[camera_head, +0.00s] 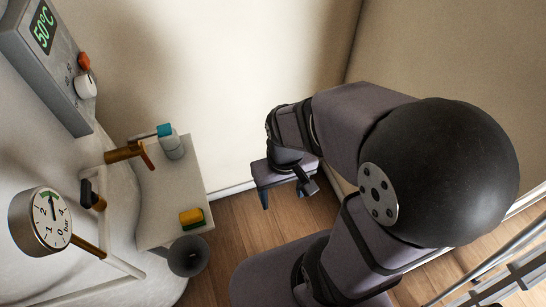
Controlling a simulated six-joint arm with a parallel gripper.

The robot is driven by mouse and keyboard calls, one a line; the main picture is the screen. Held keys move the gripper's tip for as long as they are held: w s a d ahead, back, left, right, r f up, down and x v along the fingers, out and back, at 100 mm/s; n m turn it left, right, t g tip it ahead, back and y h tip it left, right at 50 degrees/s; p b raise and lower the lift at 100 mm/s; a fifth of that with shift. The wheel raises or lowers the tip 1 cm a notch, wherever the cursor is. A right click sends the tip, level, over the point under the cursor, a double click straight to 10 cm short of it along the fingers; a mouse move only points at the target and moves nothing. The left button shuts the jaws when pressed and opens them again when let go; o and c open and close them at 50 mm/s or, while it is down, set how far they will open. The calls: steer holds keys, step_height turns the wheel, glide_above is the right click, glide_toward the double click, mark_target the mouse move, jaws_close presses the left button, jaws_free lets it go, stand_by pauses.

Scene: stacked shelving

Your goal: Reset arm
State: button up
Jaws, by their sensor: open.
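My gripper (286,196) hangs in the middle of the head view, at the end of my arm. Its two dark fingers point down and stand apart, with nothing between them. It is over the wooden floor, to the right of the small shelf, and touches nothing that I can see. My arm is folded, with its large dark joint at the right of the view.
A beige shelf (160,215) holds a yellow-and-green sponge (192,217) and a blue-grey item (170,142). At left are a pressure gauge (42,220), pipes with valve handles and a control box (50,65) reading 50°C. A grey cylinder (188,256) stands below. A metal rack (505,275) is bottom right.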

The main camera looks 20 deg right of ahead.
step_height(320, 180, up, 15)
steer(key=p, duration=1.5)
